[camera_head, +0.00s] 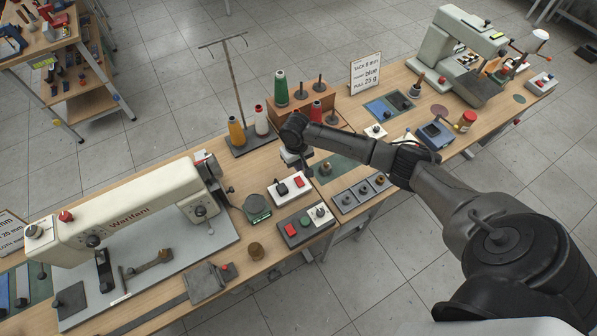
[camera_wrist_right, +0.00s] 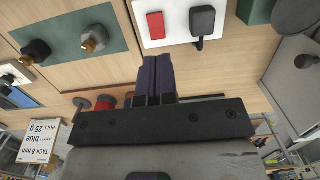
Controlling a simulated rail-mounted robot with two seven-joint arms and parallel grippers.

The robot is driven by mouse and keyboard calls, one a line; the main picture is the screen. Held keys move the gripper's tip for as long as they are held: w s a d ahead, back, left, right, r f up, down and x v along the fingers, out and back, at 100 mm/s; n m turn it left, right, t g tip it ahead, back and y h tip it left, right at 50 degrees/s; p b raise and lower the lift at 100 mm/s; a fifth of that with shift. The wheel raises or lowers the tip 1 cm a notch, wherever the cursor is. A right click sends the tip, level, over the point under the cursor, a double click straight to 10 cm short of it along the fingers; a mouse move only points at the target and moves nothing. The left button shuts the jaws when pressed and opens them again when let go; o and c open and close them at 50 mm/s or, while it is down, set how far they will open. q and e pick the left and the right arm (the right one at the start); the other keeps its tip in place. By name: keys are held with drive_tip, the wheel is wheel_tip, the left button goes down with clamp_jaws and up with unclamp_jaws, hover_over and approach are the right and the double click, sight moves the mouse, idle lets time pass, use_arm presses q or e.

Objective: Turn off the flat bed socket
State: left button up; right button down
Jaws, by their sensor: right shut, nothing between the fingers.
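The white flat bed socket (camera_head: 291,188) lies on the bench to the right of the sewing machine (camera_head: 140,213). It carries a red rocker switch and a black plug with a cord. In the right wrist view the socket plate (camera_wrist_right: 181,38) is at the top, with the red switch (camera_wrist_right: 156,25) left of the black plug (camera_wrist_right: 202,21). My right gripper (camera_head: 300,168) is shut and empty, just behind the socket. In the wrist view its dark fingertips (camera_wrist_right: 156,60) point toward the switch, with a visible gap. Whether the switch is on or off I cannot tell. My left gripper is not in view.
Thread cones (camera_head: 281,89) and a thread stand (camera_head: 240,92) are behind.

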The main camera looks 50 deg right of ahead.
wheel_tip(320, 180, up, 3)
drive_tip(key=shift+w+r, duration=0.1)
idle(0.4)
idle(0.4)
